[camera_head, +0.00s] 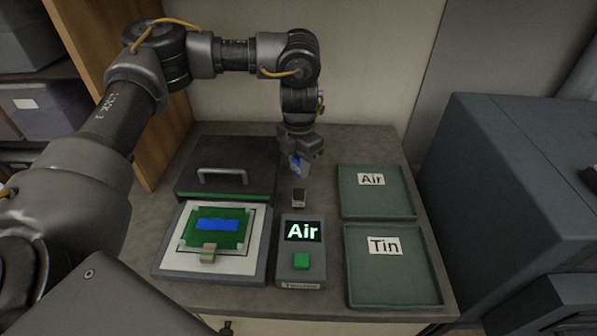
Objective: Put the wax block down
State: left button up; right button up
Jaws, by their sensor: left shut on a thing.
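My left gripper (300,153) reaches down over the back of the table, behind the display box. It is shut on a small blue block (299,167), held tilted above the tabletop; the fingers hide part of it. The blue block may be the wax block; its material cannot be told. A small tan block (208,252) stands at the front of the green panel (239,214) on the white plate (175,259). A blue rectangle (217,225) lies on that panel. My right gripper is not in view.
A display box (314,262) reads "Air" above a green button. A small black-and-silver item (298,197) stands behind it. Green trays labelled Air (402,205) and Tin (413,278) look empty at the right. A dark lid with a handle (206,161) is back left.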

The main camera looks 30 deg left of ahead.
pick_arm(q)
notch_tip(320, 180, down, 3)
jog(key=shift+w+f+p, duration=0.1)
jog(key=shift+p, duration=0.55)
jog(key=shift+a+f, duration=0.1)
jog(key=shift+f, duration=0.05)
jog(key=shift+f, duration=0.1)
jog(key=o, duration=1)
